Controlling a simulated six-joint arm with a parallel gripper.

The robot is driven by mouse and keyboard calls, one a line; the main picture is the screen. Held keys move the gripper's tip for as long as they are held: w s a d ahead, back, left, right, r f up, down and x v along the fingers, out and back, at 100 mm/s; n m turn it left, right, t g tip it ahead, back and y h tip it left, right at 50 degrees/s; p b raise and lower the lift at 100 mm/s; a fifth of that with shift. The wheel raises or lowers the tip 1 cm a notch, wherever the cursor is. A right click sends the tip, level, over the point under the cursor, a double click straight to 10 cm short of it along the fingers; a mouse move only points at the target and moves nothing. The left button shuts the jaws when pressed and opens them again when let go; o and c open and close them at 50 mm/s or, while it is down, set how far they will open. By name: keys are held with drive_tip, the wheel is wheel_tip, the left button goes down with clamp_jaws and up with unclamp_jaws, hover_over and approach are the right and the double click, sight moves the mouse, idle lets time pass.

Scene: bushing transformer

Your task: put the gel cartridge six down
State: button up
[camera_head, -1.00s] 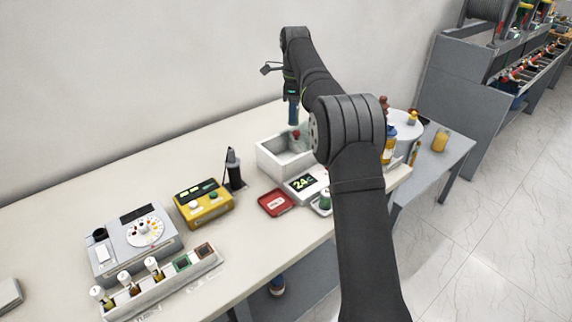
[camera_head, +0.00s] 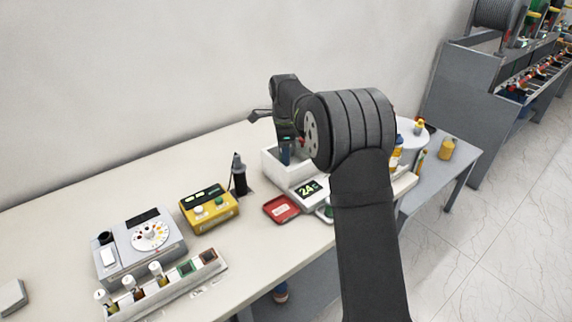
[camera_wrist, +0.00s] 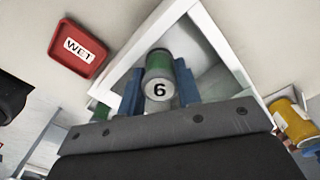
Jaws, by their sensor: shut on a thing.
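The gel cartridge six (camera_wrist: 159,78) is a small cylinder with a green upper part and a white label marked 6. In the wrist view it sits between the two blue fingers of my gripper (camera_wrist: 160,90), which is shut on it. Behind it in that view is the white open bin (camera_wrist: 222,40). In the head view my gripper (camera_head: 286,152) points down at the white bin (camera_head: 285,175), low at its opening. The cartridge cannot be made out in the head view, and whether it touches the bin floor cannot be told.
A red tray (camera_head: 281,209), marked WET in the wrist view (camera_wrist: 77,48), lies in front of the bin. A display reading 24 (camera_head: 308,190) stands beside it. A yellow device (camera_head: 209,207) and a black upright tool (camera_head: 239,175) stand to the left. Bottles stand to the right.

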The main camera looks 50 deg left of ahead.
drive_tip(key=shift+f, duration=2)
drive_tip(key=shift+f, duration=0.15)
drive_tip(key=o, duration=0.7)
wheel_tip(320, 180, up, 12)
drive_tip(key=shift+r, duration=0.2)
drive_tip(key=shift+f, duration=0.15)
drive_tip(key=shift+f, duration=3.95)
